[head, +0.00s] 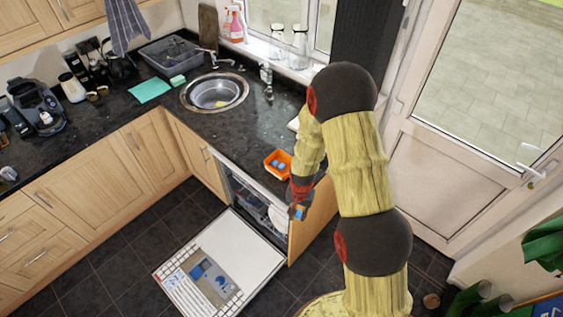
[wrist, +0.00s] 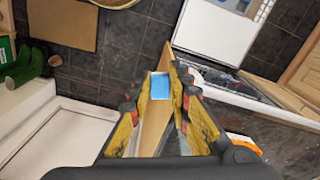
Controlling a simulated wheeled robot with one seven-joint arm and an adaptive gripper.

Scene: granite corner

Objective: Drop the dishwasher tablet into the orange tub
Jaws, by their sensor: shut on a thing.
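My gripper (head: 298,210) is shut on the dishwasher tablet (wrist: 159,87), a small blue block with a white edge, held between the yellow-padded fingers in the wrist view. In the head view the tablet shows only as a small bit of blue at the fingertips. The gripper is in front of and below the tub in the head picture, beyond the counter edge. In the wrist view part of the tub (wrist: 243,139) shows at lower right, partly hidden by a finger.
The dishwasher door (head: 222,262) lies open below, with a rack (head: 250,200) inside. A wooden cabinet door (head: 311,223) stands open beside the gripper. A round sink (head: 214,92) is set in the counter. The counter between sink and tub is clear.

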